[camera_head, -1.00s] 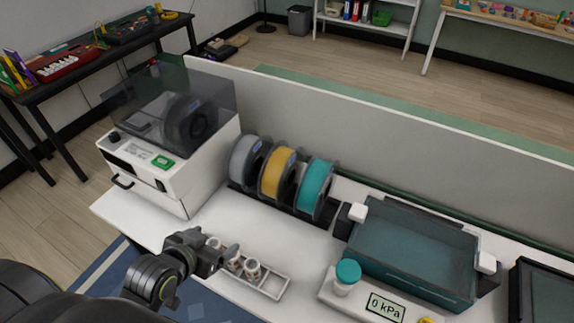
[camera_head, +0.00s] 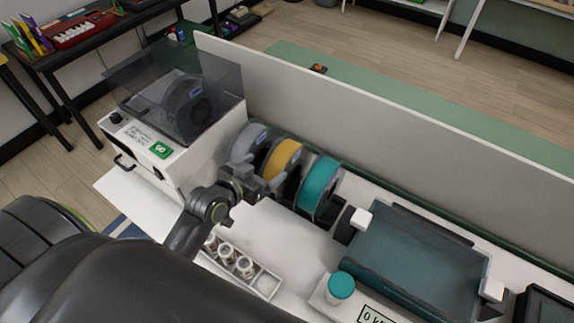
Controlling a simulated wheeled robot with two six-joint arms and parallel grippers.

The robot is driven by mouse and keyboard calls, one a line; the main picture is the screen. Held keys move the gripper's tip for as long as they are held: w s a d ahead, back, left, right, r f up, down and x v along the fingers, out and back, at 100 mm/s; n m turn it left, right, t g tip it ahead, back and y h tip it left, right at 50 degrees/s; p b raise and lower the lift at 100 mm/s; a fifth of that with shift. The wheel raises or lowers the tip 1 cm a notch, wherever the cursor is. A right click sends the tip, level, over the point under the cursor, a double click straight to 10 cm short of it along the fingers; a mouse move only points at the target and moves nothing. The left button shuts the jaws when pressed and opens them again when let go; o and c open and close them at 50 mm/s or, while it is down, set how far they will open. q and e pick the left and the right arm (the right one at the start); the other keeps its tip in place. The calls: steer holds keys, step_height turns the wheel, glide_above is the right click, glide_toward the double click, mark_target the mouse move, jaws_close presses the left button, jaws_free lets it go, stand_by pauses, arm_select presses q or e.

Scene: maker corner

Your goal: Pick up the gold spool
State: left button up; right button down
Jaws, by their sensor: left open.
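The gold spool (camera_head: 283,158) stands upright in a dark rack, between a grey spool (camera_head: 247,142) on its left and a teal spool (camera_head: 319,184) on its right. My left gripper (camera_head: 262,187) is open in front of the rack, close to the lower front of the gold and grey spools. It hides part of their lower edges. I cannot tell whether it touches them. My right gripper is not in view.
A white machine with a clear lid (camera_head: 190,150) stands left of the rack. A small tray with white jars (camera_head: 265,284) lies in front. A grey partition (camera_head: 400,150) runs behind.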

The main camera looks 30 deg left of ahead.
mark_target(282, 157)
arm_select(q)
steer(key=x, duration=0.4)
steer(key=shift+p, duration=0.35)
steer(key=shift+p+x, duration=0.7)
steer(key=shift+x, duration=1.4)
steer(key=shift+w+d+f, duration=0.2)
steer(key=shift+w+f, duration=0.35)
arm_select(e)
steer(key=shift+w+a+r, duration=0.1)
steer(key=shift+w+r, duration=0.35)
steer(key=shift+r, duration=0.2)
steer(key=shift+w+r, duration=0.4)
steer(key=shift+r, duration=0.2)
arm_select(q)
jaws_close()
steer(key=shift+r, duration=0.2)
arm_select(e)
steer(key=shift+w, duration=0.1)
